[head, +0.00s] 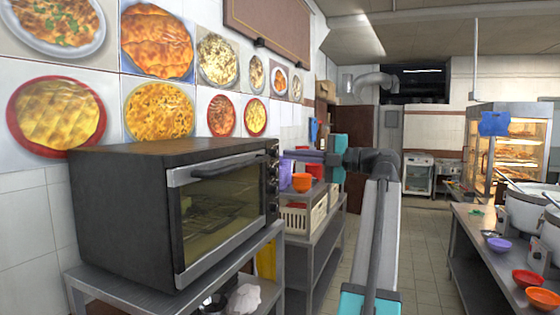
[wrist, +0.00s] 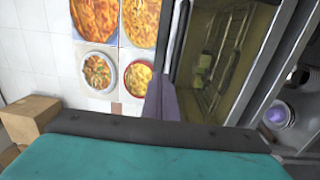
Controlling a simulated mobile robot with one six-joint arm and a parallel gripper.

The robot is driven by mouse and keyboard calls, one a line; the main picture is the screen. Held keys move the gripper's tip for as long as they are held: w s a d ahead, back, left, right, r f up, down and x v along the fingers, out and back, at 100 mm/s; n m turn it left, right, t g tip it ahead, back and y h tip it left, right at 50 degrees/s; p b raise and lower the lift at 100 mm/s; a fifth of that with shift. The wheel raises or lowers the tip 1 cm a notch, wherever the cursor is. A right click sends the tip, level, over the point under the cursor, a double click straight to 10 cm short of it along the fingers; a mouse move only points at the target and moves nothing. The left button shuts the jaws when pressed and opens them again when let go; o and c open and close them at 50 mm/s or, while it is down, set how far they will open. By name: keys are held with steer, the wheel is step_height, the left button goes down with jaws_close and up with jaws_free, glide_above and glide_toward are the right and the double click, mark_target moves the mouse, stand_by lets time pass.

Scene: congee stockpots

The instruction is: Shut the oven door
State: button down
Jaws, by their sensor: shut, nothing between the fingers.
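The black oven (head: 120,200) stands on a metal shelf at the left. Its glass oven door (head: 222,205) has a bar handle (head: 215,165) along the top edge. The door stands upright against the front and looks shut or nearly so; a small gap cannot be ruled out. In the wrist view the door glass (wrist: 225,50) shows the racks inside. My gripper (head: 286,155) is shut and empty, its purple fingers pointing left, just right of the oven's knobs in the head view. In the wrist view its fingers (wrist: 162,95) appear beside the door edge; contact is unclear.
The metal shelf (head: 150,298) under the oven holds a dark bowl and white cloth. Behind my gripper, a rack (head: 318,232) carries crates and an orange bowl (head: 302,182). A counter (head: 478,222) with bowls and pots stands right. The tiled aisle (head: 425,245) between is clear.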

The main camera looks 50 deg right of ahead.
steer(key=s, duration=0.2)
steer(key=s+d+r, duration=0.1)
steer(key=s, duration=0.1)
steer(key=shift+b, duration=0.35)
steer(key=shift+f, duration=0.1)
